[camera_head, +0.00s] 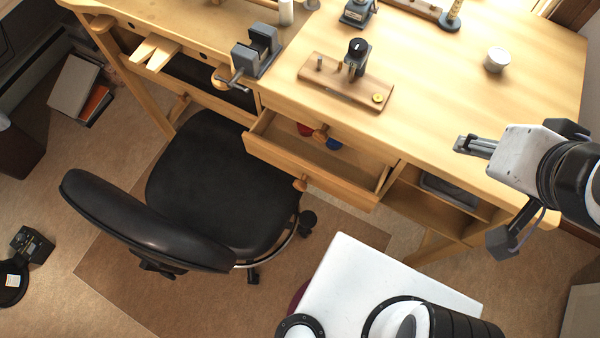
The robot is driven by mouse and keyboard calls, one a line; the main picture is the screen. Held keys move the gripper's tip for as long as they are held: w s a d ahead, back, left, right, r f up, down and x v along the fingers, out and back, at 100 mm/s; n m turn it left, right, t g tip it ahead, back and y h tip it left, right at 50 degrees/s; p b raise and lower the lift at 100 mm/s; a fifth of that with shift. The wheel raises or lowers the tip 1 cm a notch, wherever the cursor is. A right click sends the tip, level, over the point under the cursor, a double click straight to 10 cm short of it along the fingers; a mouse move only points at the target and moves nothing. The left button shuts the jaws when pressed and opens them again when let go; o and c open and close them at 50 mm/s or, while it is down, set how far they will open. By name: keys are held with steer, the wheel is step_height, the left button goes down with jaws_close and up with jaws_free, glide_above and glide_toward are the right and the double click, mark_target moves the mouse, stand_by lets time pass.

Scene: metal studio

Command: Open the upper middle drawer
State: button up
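The wooden workbench (450,100) has a middle drawer stack. A wooden knob (321,132) sticks out just under the benchtop edge, on what looks like the upper middle drawer, whose front seems flush and shut. Below it a drawer (290,158) stands pulled out, with its own round knob (300,183) on its front. A red item and a blue item (333,144) show partly inside it. My gripper (480,192) is at the right, fingers spread wide and empty, in front of the bench's right side and apart from both knobs.
A black office chair (215,180) stands left of the pulled-out drawer. An open shelf with a grey tray (450,190) is right of the drawers.

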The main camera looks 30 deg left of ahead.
steer(key=s+d+h, duration=0.2)
steer(key=s+d, duration=0.2)
steer(key=d, duration=0.2)
steer(key=g, duration=0.6)
glide_above(300, 183)
steer(key=shift+n, duration=0.4)
steer(key=f, duration=2.3)
steer(key=shift+s+d, duration=0.2)
steer(key=shift+d, duration=0.1)
steer(key=shift+w+a+m, duration=0.2)
steer(key=shift+a+m, duration=0.1)
steer(key=shift+m, duration=0.3)
steer(key=shift+f, duration=0.2)
steer(key=shift+f, duration=3.75)
